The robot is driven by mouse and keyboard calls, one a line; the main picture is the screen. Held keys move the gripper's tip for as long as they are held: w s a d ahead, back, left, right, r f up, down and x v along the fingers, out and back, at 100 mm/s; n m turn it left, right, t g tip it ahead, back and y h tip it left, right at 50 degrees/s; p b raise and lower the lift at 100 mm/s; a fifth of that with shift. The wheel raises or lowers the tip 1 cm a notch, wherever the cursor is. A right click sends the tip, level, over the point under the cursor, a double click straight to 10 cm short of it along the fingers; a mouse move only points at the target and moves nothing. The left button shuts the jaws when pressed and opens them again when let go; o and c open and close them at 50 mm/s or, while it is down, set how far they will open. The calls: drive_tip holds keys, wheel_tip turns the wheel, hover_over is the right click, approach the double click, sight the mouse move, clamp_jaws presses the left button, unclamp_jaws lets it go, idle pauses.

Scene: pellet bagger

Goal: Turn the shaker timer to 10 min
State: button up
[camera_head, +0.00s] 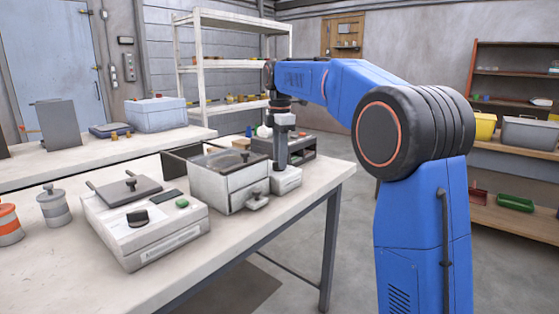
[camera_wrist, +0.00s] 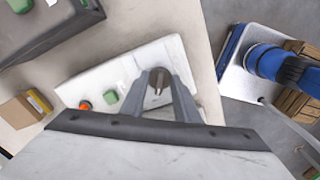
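My gripper (camera_head: 284,160) points straight down at the far right part of the front bench, over a small white control box (camera_head: 288,182). In the wrist view, a round dark knob (camera_wrist: 159,76) with a pale line shows on the white box (camera_wrist: 85,88), between the two fingers of my gripper (camera_wrist: 160,82). The fingers stand apart, on either side of the knob. I cannot tell whether they touch it. A green button (camera_wrist: 110,97) and an orange-red button (camera_wrist: 85,106) are left of the knob. The knob is hidden in the head view, and no dial marks are readable.
A white box with a drawer (camera_head: 232,188) stands just left of the control box. A machine with a black knob (camera_head: 138,218) and green button (camera_head: 182,203) is nearer on the bench (camera_head: 262,238). A dark open-fronted unit (camera_head: 303,148) stands behind my gripper.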

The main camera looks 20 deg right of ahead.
clamp_jaws()
drive_tip(key=shift+m, duration=0.3)
drive_tip(key=m, duration=0.5)
drive_tip(key=shift+s, duration=0.1)
drive_tip(key=m, duration=0.5)
drive_tip(key=shift+s+m, duration=0.1)
drive_tip(key=shift+m, duration=0.3)
drive_tip(key=m, duration=0.6)
drive_tip(key=shift+a+m, duration=0.2)
drive_tip(key=shift+m, duration=0.1)
drive_tip(key=m, duration=0.5)
drive_tip(key=shift+a+m, duration=0.1)
drive_tip(key=shift+m, duration=0.3)
